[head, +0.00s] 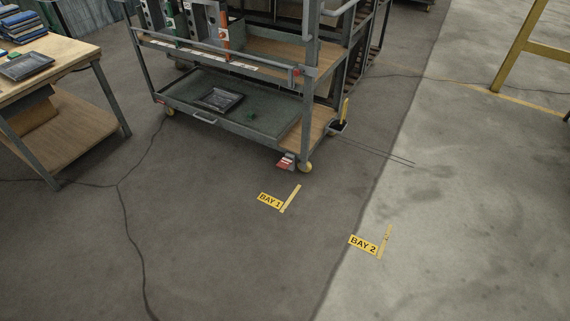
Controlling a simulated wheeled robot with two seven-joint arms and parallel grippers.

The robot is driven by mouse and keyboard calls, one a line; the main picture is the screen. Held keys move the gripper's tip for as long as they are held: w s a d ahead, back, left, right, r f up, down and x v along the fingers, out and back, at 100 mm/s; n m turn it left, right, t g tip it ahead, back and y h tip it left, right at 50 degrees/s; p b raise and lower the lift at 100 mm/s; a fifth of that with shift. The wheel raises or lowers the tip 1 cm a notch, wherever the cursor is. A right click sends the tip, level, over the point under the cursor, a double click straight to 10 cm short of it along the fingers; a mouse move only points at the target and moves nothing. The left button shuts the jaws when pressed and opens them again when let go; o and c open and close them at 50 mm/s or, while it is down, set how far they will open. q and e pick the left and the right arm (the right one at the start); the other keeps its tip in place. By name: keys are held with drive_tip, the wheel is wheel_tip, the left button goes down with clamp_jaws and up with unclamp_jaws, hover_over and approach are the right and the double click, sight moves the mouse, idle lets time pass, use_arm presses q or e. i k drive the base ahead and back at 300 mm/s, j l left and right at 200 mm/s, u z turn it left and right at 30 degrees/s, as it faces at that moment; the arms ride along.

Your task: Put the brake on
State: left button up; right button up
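A grey metal cart (237,128) stands on casters in the upper middle of the head view. A small red pedal-like piece with a pale top (286,162) sits low at its front right corner, beside a yellow caster wheel (306,168). It looks like a brake pedal, but it is too small to tell whether it is up or down. Neither of my grippers is in view.
The cart's lower tray holds a dark square tray (219,99). A wooden-topped table (70,54) stands at the left. Floor labels BAY 1 (270,200) and BAY 2 (363,244) lie in front. A yellow frame (519,45) stands upper right. The front floor is clear.

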sight(284, 163)
drive_tip(key=i+z, duration=0.15)
drive_tip(key=i, duration=0.75)
